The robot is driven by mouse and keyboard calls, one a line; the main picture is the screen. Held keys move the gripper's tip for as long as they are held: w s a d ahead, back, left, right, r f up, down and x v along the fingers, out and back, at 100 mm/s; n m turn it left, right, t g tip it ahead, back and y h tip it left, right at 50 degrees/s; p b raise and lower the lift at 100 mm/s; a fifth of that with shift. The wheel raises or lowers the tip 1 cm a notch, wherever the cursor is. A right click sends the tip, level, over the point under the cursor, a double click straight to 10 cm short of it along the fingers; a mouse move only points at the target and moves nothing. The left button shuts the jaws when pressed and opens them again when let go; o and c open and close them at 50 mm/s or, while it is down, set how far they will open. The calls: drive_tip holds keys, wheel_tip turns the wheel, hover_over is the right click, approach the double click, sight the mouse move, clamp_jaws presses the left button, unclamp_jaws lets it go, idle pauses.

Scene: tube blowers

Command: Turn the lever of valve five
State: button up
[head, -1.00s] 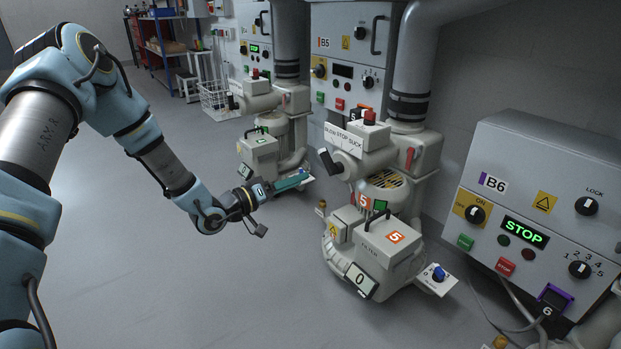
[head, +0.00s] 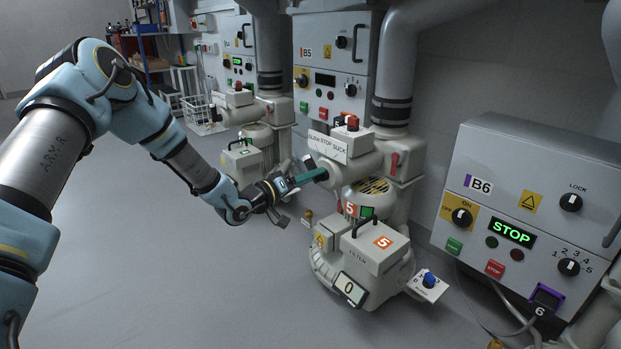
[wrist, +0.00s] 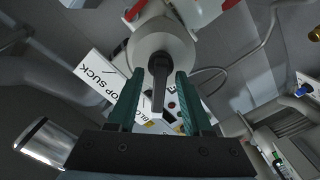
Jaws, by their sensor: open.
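The valve of unit five (head: 352,165) is a pale grey housing with a "BLOW STOP SUCK" label plate (head: 327,146). Its dark lever (wrist: 159,85) sits on a round hub (wrist: 160,48) in the wrist view. My gripper (head: 319,175) is at the left end of the valve in the head view and covers part of the lever. Its two green fingers are open, one on each side of the lever in the wrist view, with a visible gap on both sides.
Below the valve stands the filter box (head: 378,246) marked 5, with a display reading 0. Panel B6 (head: 520,215) shows STOP at the right. Open floor (head: 130,250) lies to the left.

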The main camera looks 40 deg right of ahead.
clamp_jaws()
drive_tip(key=shift+m, duration=0.4)
drive_tip(key=shift+s+a+m, duration=0.1)
drive_tip(key=shift+s+m, duration=0.05)
drive_tip(key=shift+m, duration=1.85)
drive_tip(key=shift+s+a+m, duration=0.1)
drive_tip(key=shift+s+m, duration=0.05)
drive_tip(key=shift+m, duration=1.85)
drive_tip(key=shift+f, duration=0.1)
unclamp_jaws()
drive_tip(key=shift+d, duration=0.1)
